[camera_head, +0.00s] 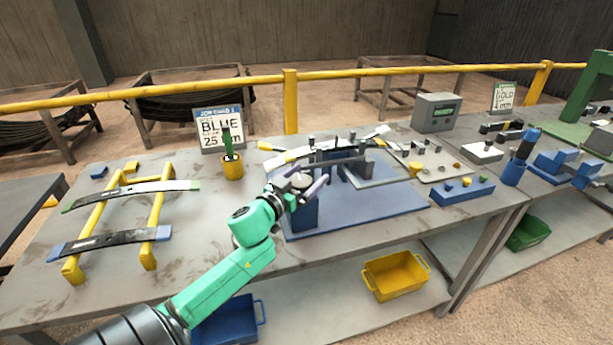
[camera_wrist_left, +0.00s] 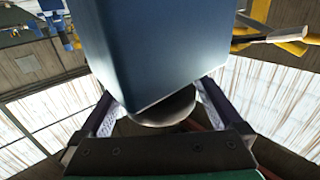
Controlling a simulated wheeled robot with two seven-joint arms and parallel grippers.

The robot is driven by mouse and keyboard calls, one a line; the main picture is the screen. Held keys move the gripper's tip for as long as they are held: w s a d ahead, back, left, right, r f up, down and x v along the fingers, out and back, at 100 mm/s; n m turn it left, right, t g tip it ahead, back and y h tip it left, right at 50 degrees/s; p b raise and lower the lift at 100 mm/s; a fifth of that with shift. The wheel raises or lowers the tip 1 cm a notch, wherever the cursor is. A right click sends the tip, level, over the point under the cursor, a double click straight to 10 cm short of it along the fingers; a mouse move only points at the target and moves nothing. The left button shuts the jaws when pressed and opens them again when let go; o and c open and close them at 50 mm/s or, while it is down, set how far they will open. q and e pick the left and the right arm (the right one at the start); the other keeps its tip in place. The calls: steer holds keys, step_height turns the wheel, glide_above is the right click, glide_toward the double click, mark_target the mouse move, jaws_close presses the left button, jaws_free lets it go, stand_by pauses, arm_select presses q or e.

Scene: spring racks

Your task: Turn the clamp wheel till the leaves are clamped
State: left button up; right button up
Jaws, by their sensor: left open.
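My left gripper (camera_head: 303,186) is open at the front left of the blue clamp fixture (camera_head: 385,206). Its fingers reach to either side of a round grey clamp wheel (camera_head: 300,180). In the left wrist view the rounded grey wheel (camera_wrist_left: 168,110) shows between the two spread fingers, beside a large blue block (camera_wrist_left: 150,45). Whether the fingers touch the wheel I cannot tell. The dark curved leaves (camera_head: 335,153) lie across the top of the fixture behind the gripper, with white and yellow ends. The gripper hides part of the wheel. My right gripper is not in view.
A yellow rack (camera_head: 153,228) with two curved leaves stands at left. A sign reading BLUE 25 (camera_head: 220,131) stands behind a yellow pot (camera_head: 232,169). A blue block tray (camera_head: 462,192) is to the right. Yellow (camera_head: 395,283) and blue bins sit on the lower shelf.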

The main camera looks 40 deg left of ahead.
arm_select(q)
steer(key=c, duration=1.2)
steer(key=shift+d+r+m+h+p, duration=0.1)
steer(key=shift+m+h+p, duration=0.35)
steer(key=shift+h+p, duration=0.2)
steer(key=shift+d+r+m+h+p, duration=0.1)
steer(key=shift+m+h+p, duration=0.4)
steer(key=shift+h, duration=0.25)
steer(key=shift+d+m+h+p, duration=0.15)
steer(key=shift+m+h+p, duration=0.5)
steer(key=shift+h, duration=0.45)
steer(key=shift+d+f+m+g+h, duration=0.1)
steer(key=shift+m+g+h, duration=0.35)
steer(key=shift+h, duration=0.25)
steer(key=shift+s+d+f+m+g+h+b, duration=0.1)
steer(key=shift+m+g+h+b, duration=0.1)
steer(key=shift+m+h, duration=0.3)
steer(key=shift+d+f+m+g+h+b, duration=0.15)
steer(key=shift+m+h, duration=0.2)
steer(key=shift+h, duration=0.25)
steer(key=m+g+h+b, duration=0.1)
steer(key=h+b, duration=0.1)
steer(key=shift+s+d+m+h, duration=0.1)
steer(key=shift+m+h, duration=0.2)
steer(key=shift+m, duration=0.1)
steer(key=shift+s+d+r+m+g+h+b, duration=0.15)
steer(key=shift+m+g+h+b, duration=0.55)
steer(key=shift+b, duration=0.45)
